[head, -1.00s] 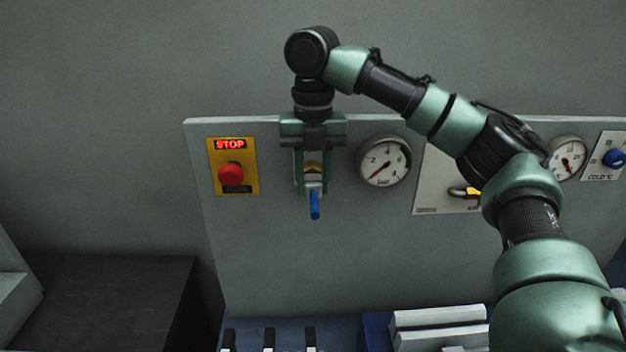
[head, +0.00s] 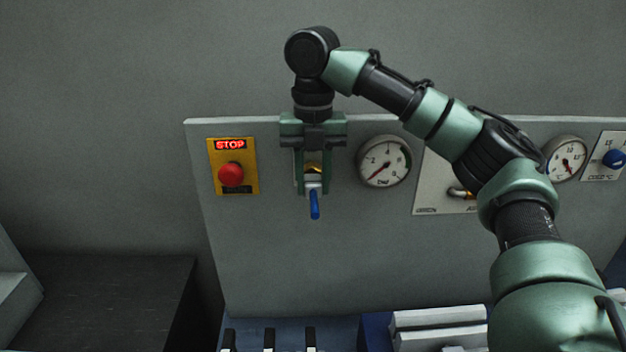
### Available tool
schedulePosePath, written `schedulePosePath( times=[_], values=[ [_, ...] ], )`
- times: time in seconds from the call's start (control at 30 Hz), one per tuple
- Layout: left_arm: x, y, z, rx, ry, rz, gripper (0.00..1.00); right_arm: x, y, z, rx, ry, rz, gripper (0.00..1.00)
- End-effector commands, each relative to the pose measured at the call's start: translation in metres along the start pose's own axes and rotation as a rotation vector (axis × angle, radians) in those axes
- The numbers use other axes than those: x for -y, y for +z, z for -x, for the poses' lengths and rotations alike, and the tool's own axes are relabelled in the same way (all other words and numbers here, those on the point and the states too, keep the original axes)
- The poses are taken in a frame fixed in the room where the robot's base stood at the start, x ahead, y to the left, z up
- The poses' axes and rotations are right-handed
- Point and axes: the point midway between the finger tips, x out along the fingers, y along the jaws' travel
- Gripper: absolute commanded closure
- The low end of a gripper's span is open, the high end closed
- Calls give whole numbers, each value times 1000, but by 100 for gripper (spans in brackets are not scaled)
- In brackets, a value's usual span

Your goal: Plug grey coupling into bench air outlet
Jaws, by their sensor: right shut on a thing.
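My right gripper (head: 313,191) reaches down from above in front of the upright grey panel, its fingers pointing down. It is shut on the grey coupling (head: 314,186), a small light-grey piece with a short blue tail (head: 314,206) hanging below it. A brass-coloured fitting (head: 313,169), apparently the bench air outlet, shows between the fingers just above the coupling. The fingers partly cover both, and I cannot tell whether coupling and fitting are joined or only close together. My left gripper is not in view.
A yellow stop box with a red button (head: 231,174) is left of the gripper. A pressure gauge (head: 384,162) is close on its right. Farther right are a valve plate (head: 433,185), partly behind my arm, and another gauge (head: 567,158). The panel below (head: 300,265) is clear.

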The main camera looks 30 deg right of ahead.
Motion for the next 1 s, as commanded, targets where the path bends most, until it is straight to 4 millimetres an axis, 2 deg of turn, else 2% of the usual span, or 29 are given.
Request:
schedulePosePath(
  times=[0.93, 0.97, 1.0],
  values=[
    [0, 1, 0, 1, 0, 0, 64, 0, 13, 0, 1, 0, 0, 100],
    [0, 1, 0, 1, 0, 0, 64, 0, 13, 0, 1, 0, 0, 64],
    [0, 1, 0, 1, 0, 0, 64, 0, 13, 0, 2, 0, 0, 53]
  ],
)
